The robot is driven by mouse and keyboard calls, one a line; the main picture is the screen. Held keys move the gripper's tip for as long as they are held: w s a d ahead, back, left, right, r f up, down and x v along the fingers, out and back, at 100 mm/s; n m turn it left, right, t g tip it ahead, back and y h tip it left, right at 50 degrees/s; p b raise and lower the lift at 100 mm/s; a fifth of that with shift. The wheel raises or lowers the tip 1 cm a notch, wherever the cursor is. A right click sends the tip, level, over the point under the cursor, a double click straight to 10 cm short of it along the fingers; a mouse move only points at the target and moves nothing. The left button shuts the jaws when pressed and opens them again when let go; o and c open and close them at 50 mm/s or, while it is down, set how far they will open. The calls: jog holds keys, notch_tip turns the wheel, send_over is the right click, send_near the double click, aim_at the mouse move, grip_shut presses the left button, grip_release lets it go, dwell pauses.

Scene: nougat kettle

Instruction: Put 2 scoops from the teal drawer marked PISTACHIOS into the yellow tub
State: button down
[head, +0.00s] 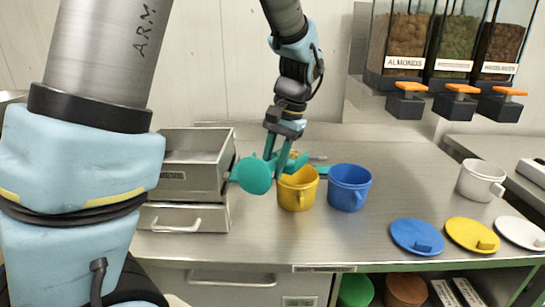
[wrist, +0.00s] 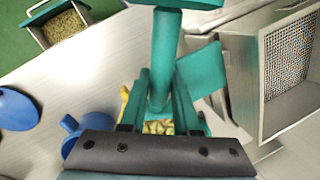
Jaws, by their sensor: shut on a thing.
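My gripper (head: 277,160) is shut on a teal scoop (head: 252,176), whose round part is at the left of the yellow tub (head: 297,190) in the head view. In the wrist view the scoop's handle (wrist: 165,60) stands between my fingers (wrist: 160,100). The yellow tub is on the steel counter, just below and right of my fingers; my gripper hides part of its rim. Pale yellowish pieces (wrist: 158,127) show behind the fingers in the wrist view. An open drawer with teal edges and greenish contents (wrist: 63,27) is at upper left there; no label is readable.
A blue tub (head: 349,187) stands close right of the yellow one. Steel drawers (head: 178,180) stand at left. Blue (head: 417,236), yellow (head: 472,234) and white (head: 521,232) lids lie at front right. A white mug (head: 481,180) and dispensers (head: 456,50) are at right.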

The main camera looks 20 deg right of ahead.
jog(key=shift+w+d+r+g+y+p, duration=0.1)
jog(key=shift+r+g+y+p, duration=0.1)
jog(key=shift+r+p, duration=0.3)
jog(key=shift+w+d+r+g+y+p, duration=0.1)
jog(key=shift+r+g+y+p, duration=0.1)
jog(key=shift+r+p, duration=0.25)
jog(key=w+d+r+g+y+p, duration=0.1)
jog(key=p, duration=0.5)
jog(key=shift+w+d+r+g+y, duration=0.25)
jog(key=shift+d+r+g+y, duration=0.05)
jog(key=shift+r+y, duration=0.1)
jog(key=shift+w+d+r+g+y, duration=0.25)
jog(key=shift+w+d+g+y, duration=0.2)
jog(key=shift+g+y, duration=0.05)
jog(key=shift+w+d+r+m+g+y, duration=0.15)
jog(key=shift+w+d+r+g+y, duration=0.3)
jog(key=shift+r, duration=0.15)
jog(key=shift+w+d+r+m+g+y, duration=0.2)
jog(key=shift+w+d+r+g+y, duration=0.25)
jog(key=shift+r, duration=0.2)
jog(key=shift+w+d+r+m+g+y, duration=0.15)
jog(key=shift+w+d+r+g+y, duration=0.25)
jog(key=shift+r+g+y, duration=0.15)
jog(key=shift+r+t, duration=0.1)
jog(key=shift+t, duration=0.15)
notch_tip(320, 180, up, 5)
jog(key=n+t+h+b, duration=0.1)
jog(key=t+h+b, duration=0.6)
jog(key=b, duration=0.6)
jog(key=shift+h, duration=0.35)
